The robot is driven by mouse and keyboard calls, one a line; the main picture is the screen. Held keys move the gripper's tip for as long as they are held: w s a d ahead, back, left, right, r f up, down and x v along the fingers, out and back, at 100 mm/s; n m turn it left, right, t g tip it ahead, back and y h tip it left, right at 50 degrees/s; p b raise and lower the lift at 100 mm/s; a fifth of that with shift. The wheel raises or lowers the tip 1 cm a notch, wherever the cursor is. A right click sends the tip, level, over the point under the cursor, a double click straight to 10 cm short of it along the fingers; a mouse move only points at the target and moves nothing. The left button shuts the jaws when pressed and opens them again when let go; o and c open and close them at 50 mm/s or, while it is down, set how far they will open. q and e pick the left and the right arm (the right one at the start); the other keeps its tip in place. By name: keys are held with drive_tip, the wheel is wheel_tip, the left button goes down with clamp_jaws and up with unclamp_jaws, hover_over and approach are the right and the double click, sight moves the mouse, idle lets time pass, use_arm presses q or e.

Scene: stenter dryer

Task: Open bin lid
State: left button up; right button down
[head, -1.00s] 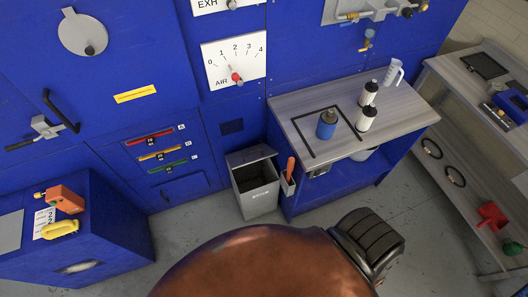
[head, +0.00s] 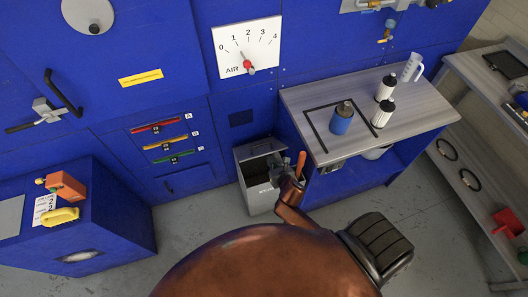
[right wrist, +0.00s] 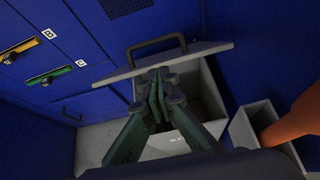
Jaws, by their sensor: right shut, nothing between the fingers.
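The grey bin (head: 261,196) stands on the floor between the blue machine and the workbench. Its top is open, and its dark inside shows in the right wrist view (right wrist: 208,95). The bin lid (right wrist: 200,53) is raised at the back of the opening, seen nearly edge-on, with a dark handle (right wrist: 157,42) on its far side. My right gripper (head: 285,172) is over the front right of the bin in the head view. In the right wrist view its fingers (right wrist: 159,90) are shut and empty, in front of the lid; contact cannot be told. My left gripper is not in view.
An orange-handled item (right wrist: 292,122) stands in a grey holder (right wrist: 262,132) close right of the bin. The workbench (head: 375,95) with bottles is to the right. The blue machine wall is behind. Floor (head: 205,222) left of the bin is clear.

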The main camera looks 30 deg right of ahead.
sight(264, 153)
drive_tip(key=x, duration=0.3)
drive_tip(key=b+x, duration=0.1)
drive_tip(key=x, duration=0.2)
drive_tip(key=r+b+x, duration=0.1)
drive_tip(key=x, duration=0.2)
drive_tip(key=shift+w+f, duration=0.25)
drive_tip(key=shift+w, duration=0.35)
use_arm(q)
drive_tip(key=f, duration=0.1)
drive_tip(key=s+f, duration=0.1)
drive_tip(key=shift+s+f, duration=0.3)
use_arm(e)
drive_tip(key=shift+d, duration=0.1)
